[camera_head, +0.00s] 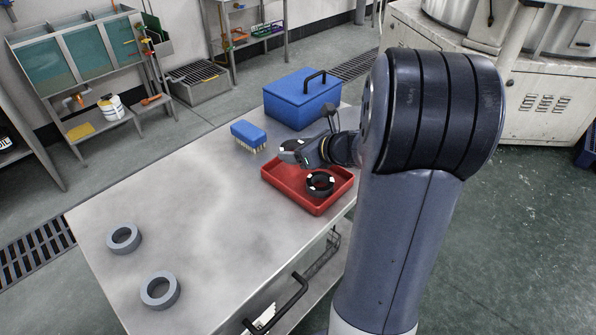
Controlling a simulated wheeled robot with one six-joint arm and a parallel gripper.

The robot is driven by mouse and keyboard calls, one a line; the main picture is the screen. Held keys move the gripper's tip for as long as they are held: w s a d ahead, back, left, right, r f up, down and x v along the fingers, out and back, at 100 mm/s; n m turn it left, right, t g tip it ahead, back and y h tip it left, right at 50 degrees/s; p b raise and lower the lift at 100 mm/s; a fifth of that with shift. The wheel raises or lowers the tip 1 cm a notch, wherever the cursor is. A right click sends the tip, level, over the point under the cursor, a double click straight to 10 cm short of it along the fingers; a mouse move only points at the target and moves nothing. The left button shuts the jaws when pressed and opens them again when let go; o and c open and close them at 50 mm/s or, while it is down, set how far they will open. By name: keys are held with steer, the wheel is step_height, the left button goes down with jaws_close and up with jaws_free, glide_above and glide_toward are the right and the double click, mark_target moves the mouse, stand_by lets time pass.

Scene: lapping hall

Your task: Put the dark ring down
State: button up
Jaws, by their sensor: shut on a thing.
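The dark ring (320,189) is inside the outline of the red tray (284,187), toward its right side. My gripper (319,178) is at the ring, below my dark wrist, and is shut on it. Light patches show at the ring's edges, and my wrist and arm partly cover the fingers. I cannot tell whether the ring touches the tray floor or is held just above it. Two grey rings lie flat and apart on the bench, one (124,252) at the left and one (147,295) nearer the front.
The grey bench top (205,220) is clear between the tray and the grey rings. A blue brush (248,132) with pale bristles and a blue lidded box (302,112) stand behind the tray. My upper arm blocks the view to the right of the tray.

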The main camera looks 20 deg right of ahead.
mark_target(298, 174)
steer(key=shift+f+b, duration=0.65)
steer(key=shift+f, duration=2)
steer(key=shift+f, duration=0.25)
steer(key=o, duration=1.1)
steer(key=shift+r, duration=0.1)
steer(key=shift+r, duration=0.15)
steer(key=shift+s+d+r, duration=0.1)
steer(key=shift+s+r, duration=0.15)
steer(key=p+v, duration=0.2)
steer(key=v, duration=0.9)
steer(key=shift+s, duration=0.15)
